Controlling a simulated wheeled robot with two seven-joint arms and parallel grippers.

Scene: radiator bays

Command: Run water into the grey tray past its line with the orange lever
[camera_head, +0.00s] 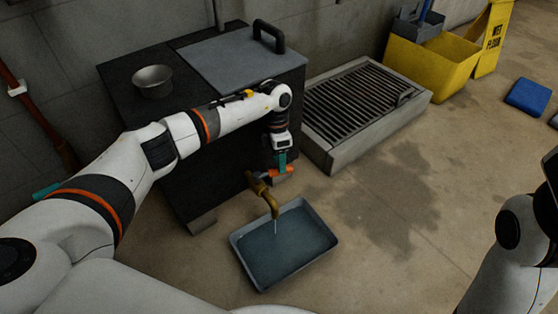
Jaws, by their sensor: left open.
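The grey tray (238,249) lies on the floor in front of the dark cabinet, with bluish water in it; I cannot make out its line. A brass tap (262,191) comes out over the tray, and a thin pale stream falls from its spout into the water. The orange lever (283,172) sits on top of the tap and points right. My left gripper (281,163) is open, pointing down right at the lever; I cannot tell whether its fingers touch it. My right arm shows at the right edge, but its gripper is out of view.
The dark cabinet (215,150) bears a metal bowl (153,81) and a grey lid (232,62) with a black handle. A floor grate (358,100) stands right of it. A yellow mop bucket (430,68), a wet-floor sign (493,38) and a blue object (528,96) are farther back.

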